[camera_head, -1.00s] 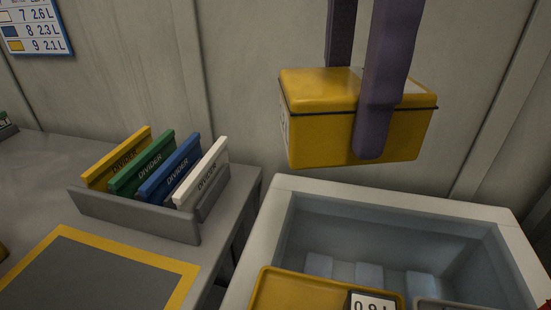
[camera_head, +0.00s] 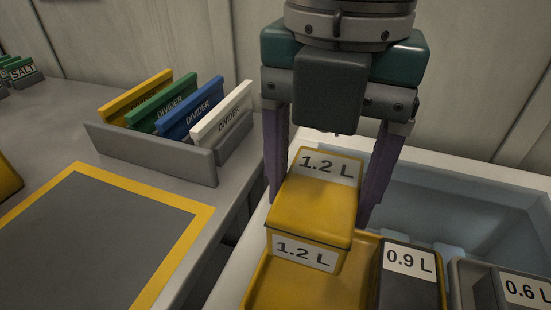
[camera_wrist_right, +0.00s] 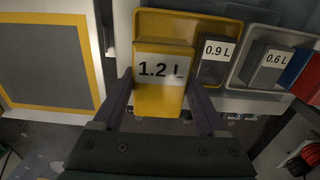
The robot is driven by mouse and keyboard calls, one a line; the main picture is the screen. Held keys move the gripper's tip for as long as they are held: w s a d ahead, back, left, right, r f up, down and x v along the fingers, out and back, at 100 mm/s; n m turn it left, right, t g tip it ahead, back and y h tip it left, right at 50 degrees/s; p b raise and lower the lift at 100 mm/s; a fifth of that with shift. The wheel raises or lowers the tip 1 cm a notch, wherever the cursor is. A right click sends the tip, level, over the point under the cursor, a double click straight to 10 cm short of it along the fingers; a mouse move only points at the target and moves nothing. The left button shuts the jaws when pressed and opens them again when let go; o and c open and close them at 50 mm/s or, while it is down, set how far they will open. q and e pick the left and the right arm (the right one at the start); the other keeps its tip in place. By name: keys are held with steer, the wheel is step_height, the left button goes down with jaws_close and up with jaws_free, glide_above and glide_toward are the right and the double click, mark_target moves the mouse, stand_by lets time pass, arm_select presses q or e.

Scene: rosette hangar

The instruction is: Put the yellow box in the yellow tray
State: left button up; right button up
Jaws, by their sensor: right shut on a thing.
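The yellow box (camera_head: 312,208), labelled 1.2 L, is between the two fingers of my right gripper (camera_head: 322,203), which is shut on it. The box also shows in the wrist view (camera_wrist_right: 160,97). The yellow tray (camera_head: 362,268) lies beneath and around the box in the head view; the box covers much of its left part. I cannot tell whether the box touches the tray floor. The tray's far part shows in the wrist view (camera_wrist_right: 165,22). My left gripper is not in view.
A dark box (camera_head: 408,280) labelled 0.9 L stands in the tray's right part. A grey tray (camera_head: 462,285) with a 0.6 L box (camera_head: 520,290) is to the right. The divider rack (camera_head: 150,150) and a yellow-bordered mat (camera_head: 95,240) are on the left table.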

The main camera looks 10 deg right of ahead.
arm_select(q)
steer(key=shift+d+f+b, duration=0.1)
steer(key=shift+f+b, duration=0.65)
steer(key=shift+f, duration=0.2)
arm_select(e)
step_height(320, 180, down, 10)
steer(key=shift+r, duration=0.1)
steer(key=o, duration=1.4)
steer(key=shift+o, duration=0.2)
arm_select(q)
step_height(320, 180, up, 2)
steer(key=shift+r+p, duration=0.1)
steer(key=shift+p, duration=0.95)
arm_select(e)
step_height(320, 180, up, 12)
steer(key=shift+r, duration=0.1)
